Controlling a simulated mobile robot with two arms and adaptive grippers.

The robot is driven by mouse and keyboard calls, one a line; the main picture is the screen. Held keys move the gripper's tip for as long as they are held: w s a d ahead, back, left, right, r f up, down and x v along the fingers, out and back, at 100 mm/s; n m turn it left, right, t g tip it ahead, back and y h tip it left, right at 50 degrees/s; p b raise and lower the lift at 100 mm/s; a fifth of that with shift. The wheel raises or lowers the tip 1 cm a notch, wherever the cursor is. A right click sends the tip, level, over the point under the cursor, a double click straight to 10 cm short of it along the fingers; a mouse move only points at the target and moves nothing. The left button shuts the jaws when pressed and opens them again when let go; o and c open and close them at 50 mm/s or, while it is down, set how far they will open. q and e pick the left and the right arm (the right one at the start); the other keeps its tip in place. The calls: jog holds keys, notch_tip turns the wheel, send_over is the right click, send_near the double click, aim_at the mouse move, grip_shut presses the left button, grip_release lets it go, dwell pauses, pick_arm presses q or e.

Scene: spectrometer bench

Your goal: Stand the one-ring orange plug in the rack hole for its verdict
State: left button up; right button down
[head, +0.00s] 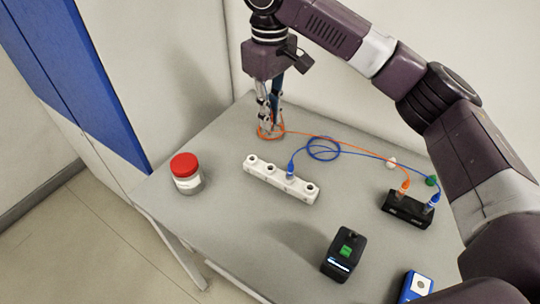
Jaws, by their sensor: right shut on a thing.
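My right gripper (269,128) points down near the back left of the table. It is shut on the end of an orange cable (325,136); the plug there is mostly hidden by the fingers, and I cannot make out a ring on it. The white rack (266,178) lies in front of the gripper, apart from it, with several holes in a row. A blue plug (290,171) stands in one of its holes; the other holes look empty. My left gripper is not in view.
A black box (407,209) at the right holds an orange plug (405,187) and a blue plug (434,200). A red-lidded jar (186,173) stands left. A black device (342,257) and a blue device (415,287) are in front. A looped blue cable (322,149) lies behind the rack.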

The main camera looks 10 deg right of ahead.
aim_at(271, 131)
notch_tip(271, 131, down, 5)
jog(key=shift+w+d+r+p, duration=0.1)
jog(key=shift+d+p, duration=0.05)
jog(key=shift+p, duration=0.25)
notch_tip(271, 131, down, 8)
jog(key=shift+f+p, duration=0.1)
jog(key=shift+p, duration=0.6)
jog(key=shift+f, duration=0.25)
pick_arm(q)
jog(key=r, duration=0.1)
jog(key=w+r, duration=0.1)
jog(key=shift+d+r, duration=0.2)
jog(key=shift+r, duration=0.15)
pick_arm(e)
jog(key=shift+f, duration=0.1)
